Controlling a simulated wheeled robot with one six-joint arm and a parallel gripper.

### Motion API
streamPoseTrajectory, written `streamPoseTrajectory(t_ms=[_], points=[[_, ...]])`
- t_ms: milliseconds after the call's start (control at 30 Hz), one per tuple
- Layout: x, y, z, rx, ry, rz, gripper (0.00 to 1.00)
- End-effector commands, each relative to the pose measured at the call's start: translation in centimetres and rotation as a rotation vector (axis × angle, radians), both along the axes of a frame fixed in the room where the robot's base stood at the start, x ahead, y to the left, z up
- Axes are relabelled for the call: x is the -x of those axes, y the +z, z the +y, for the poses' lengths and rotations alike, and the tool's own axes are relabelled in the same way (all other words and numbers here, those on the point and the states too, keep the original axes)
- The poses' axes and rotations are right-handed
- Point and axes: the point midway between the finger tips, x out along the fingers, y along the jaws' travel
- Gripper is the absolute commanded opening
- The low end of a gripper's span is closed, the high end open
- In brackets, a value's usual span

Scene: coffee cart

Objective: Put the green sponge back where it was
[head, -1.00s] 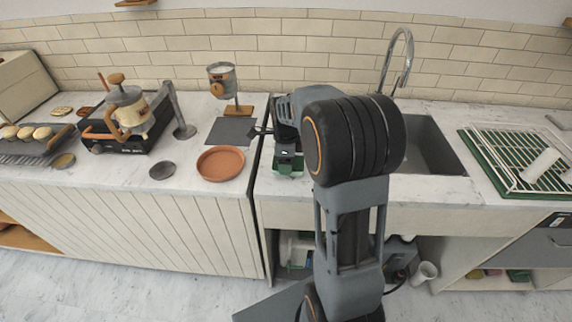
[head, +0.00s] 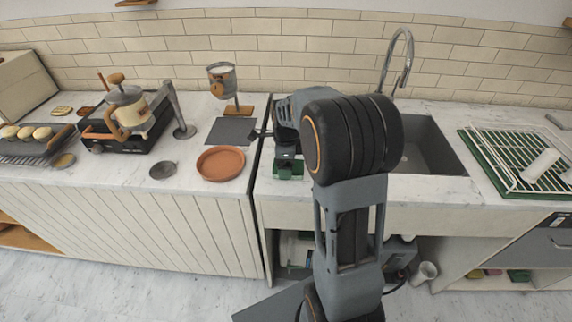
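A green block, which looks like the green sponge (head: 289,172), shows at the front edge of the counter just left of the sink. My gripper (head: 288,160) points down right at it, with its grey end against or just above the green. The arm covers much of the gripper, and the fingers are too small to tell whether they are closed on the sponge. I cannot tell whether the sponge rests on the counter or is held just above it.
The sink (head: 430,145) with its tall tap (head: 404,65) lies right of the gripper, partly behind my arm. A terracotta saucer (head: 221,164) and a dark mat (head: 231,130) lie to the left. A dish rack (head: 515,160) stands at far right. Another green item (head: 519,276) lies on the lower shelf.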

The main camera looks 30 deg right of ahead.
Motion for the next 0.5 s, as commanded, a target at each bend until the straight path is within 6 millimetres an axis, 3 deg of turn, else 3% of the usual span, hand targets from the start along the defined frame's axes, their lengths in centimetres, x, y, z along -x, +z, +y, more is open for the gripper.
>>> streamPoseTrajectory(t_ms=[300,500], points=[[0.0,6.1,0.0,0.001,0.0,-0.004,0.91],[0.0,9.1,0.0,0.001,0.0,-0.003,0.91]])
